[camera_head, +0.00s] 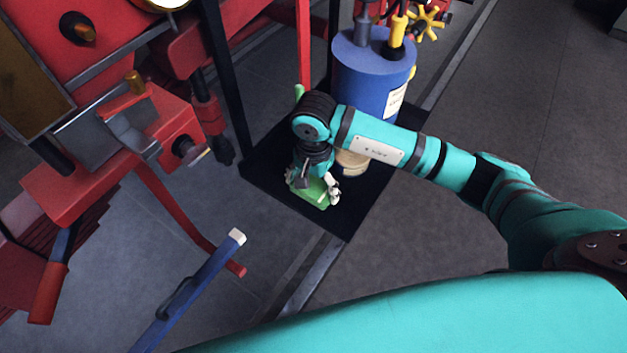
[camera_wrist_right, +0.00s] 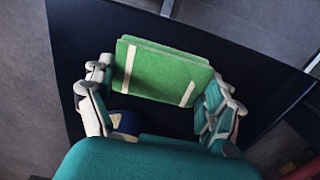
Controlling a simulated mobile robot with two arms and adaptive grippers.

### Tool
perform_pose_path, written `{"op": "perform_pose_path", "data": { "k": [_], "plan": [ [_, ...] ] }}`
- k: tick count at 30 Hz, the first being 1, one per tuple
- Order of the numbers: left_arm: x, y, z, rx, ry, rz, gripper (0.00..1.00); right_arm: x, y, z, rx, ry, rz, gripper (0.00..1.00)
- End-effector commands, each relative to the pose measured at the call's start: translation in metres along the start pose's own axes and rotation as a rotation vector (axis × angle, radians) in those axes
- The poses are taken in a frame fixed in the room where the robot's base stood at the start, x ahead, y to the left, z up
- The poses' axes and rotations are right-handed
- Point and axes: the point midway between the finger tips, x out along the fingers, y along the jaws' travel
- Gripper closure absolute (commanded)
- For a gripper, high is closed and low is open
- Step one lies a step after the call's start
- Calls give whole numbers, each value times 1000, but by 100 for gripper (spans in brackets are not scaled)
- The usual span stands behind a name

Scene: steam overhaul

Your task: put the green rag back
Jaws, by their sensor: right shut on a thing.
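The green rag (camera_head: 314,193) is a folded pad with pale stripes. In the right wrist view the green rag (camera_wrist_right: 160,72) lies between the two fingers, over a black surface. My right gripper (camera_head: 316,188) points down at the rag and is shut on it, with a finger at either side. The black platform (camera_head: 335,222) is beneath; I cannot tell whether the rag touches it. The gripper also shows in the right wrist view (camera_wrist_right: 158,88). My left gripper is out of view.
A blue canister (camera_head: 365,85) with a yellow-handled top stands at the platform's back. A beige round object (camera_head: 352,163) is partly hidden behind my right arm. Red machinery (camera_head: 110,150) fills the left. A blue bar (camera_head: 190,290) rises at the front left.

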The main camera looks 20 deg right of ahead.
Motion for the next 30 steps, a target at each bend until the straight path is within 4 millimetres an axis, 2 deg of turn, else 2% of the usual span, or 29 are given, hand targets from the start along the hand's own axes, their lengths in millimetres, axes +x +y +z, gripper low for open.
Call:
{"op": "perform_pose_path", "data": {
  "k": [1, 2, 4, 13, 17, 30],
  "plan": [
    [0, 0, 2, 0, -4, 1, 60, 0, 0, 0, 0, -1, 0, 38],
    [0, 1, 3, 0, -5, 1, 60, 0, 0, 0, 0, -1, 0, 10],
    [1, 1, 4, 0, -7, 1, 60, 0, 0, 1, 0, -1, 0, 1],
    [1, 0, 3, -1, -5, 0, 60, -1, 0, 1, 0, -1, 0, 0],
    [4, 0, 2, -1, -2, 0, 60, -11, -1, 0, 0, 0, -3, 0],
    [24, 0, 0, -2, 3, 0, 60, -97, -1, 0, -2, 1, -3, 0]
  ]
}}
